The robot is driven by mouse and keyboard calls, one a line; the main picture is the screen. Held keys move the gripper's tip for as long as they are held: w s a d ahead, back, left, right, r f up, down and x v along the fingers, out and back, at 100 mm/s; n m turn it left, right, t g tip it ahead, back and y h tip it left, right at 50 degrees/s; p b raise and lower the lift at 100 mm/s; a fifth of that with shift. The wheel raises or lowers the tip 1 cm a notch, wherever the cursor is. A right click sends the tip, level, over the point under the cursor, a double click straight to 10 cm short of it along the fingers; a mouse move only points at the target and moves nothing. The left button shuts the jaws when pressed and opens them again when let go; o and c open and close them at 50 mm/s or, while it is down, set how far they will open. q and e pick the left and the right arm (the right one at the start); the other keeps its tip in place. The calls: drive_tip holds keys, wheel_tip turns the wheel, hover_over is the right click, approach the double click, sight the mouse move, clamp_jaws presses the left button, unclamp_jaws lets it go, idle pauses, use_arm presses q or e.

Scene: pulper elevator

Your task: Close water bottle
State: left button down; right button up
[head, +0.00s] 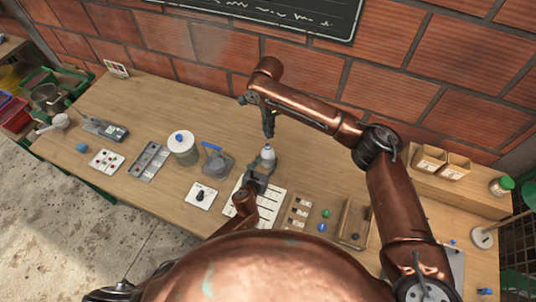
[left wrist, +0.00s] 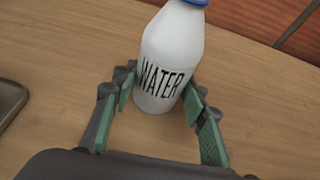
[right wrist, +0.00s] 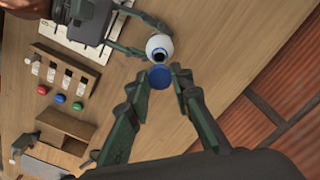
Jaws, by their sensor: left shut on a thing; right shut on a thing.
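The white water bottle (head: 267,157) stands upright on the table in the head view. In the left wrist view the bottle (left wrist: 168,60) shows its WATER label, with blue at its top edge. My left gripper (head: 258,180) is shut around the lower part of the bottle; its fingers (left wrist: 160,95) lie on both sides. My right gripper (head: 269,134) points down just above the bottle top. In the right wrist view a round blue cap (right wrist: 160,76) is between its fingertips (right wrist: 165,77). The bottle's top (right wrist: 159,47) with its dark opening shows beside the cap; the exact gap is unclear.
A grey jug with a blue handle (head: 217,162) and a lidded white container (head: 183,148) stand left of the bottle. A wooden holder (head: 355,224) and colored buttons (head: 322,227) lie to the right. The brick wall (head: 215,48) rises behind the table.

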hover_over(268, 144)
drive_tip(key=shift+s+f, duration=0.1)
drive_tip(key=shift+f, duration=2.35)
drive_tip(key=shift+f, duration=0.9)
drive_tip(key=shift+f, duration=0.55)
drive_tip(key=m, duration=0.5)
drive_tip(key=shift+a+f+m, duration=0.1)
drive_tip(key=shift+a+m, duration=0.1)
drive_tip(key=shift+m, duration=0.2)
drive_tip(key=m, duration=0.4)
drive_tip(key=shift+d, duration=0.1)
